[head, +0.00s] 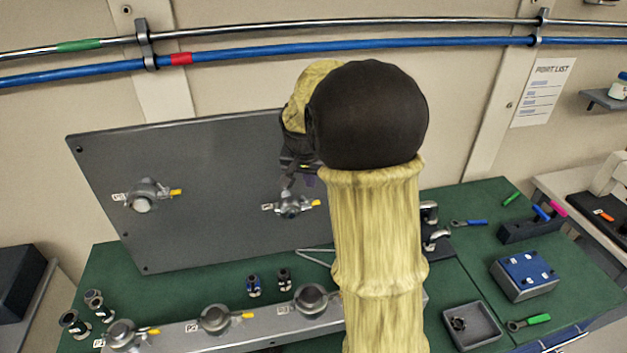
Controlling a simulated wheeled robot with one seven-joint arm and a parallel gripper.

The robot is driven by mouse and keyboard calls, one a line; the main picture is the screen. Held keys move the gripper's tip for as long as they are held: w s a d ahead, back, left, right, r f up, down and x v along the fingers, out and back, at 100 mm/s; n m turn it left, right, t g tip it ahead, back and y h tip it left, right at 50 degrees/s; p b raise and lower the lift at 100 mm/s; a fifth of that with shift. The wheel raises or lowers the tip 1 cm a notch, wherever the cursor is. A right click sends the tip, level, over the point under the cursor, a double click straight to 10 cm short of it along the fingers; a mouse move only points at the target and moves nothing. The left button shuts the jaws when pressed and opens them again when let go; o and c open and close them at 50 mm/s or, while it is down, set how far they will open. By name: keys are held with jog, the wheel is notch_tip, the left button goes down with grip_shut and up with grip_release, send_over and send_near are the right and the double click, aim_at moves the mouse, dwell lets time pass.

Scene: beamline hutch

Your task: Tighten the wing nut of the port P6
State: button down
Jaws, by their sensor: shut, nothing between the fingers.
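A grey upright panel (200,235) carries two clamped ports. The left port (143,196) has a yellow-handled wing nut and a small label. The right port (290,207) also has a yellow wing nut (311,204) at its right side and a label at its left. The labels are too small to read surely, so I cannot tell which is P6. My gripper (289,185) is shut and empty, at or just above the right port; whether it touches it I cannot tell. My arm hides the panel's right part.
Below, a grey rail (182,340) holds several more clamped ports with yellow wing nuts. Loose fittings (253,286) stand on the green bench (220,278). To the right are a blue-topped box (526,275), a grey tray (486,311) and hand tools (470,223). Pipes run along the wall.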

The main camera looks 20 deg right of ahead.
jog(key=p+v, duration=0.1)
jog(key=v, duration=0.1)
jog(key=shift+w+r, duration=0.1)
jog(key=shift+r, duration=0.2)
jog(key=shift+w+d, duration=0.1)
jog(key=shift+w, duration=0.05)
jog(key=s+a+f+n+y+b, duration=0.1)
jog(key=s+a+f+n, duration=0.2)
jog(key=s, duration=0.6)
jog(key=s+a+f+n+y+b, duration=0.1)
jog(key=s+a+f+n+b, duration=0.1)
jog(key=s+a+f+n, duration=0.2)
jog(key=s+a+f, duration=0.2)
jog(key=s+f, duration=0.2)
jog(key=s, duration=0.2)
jog(key=shift+s+a+f, duration=0.15)
jog(key=shift+s+f, duration=0.15)
jog(key=shift+f, duration=0.05)
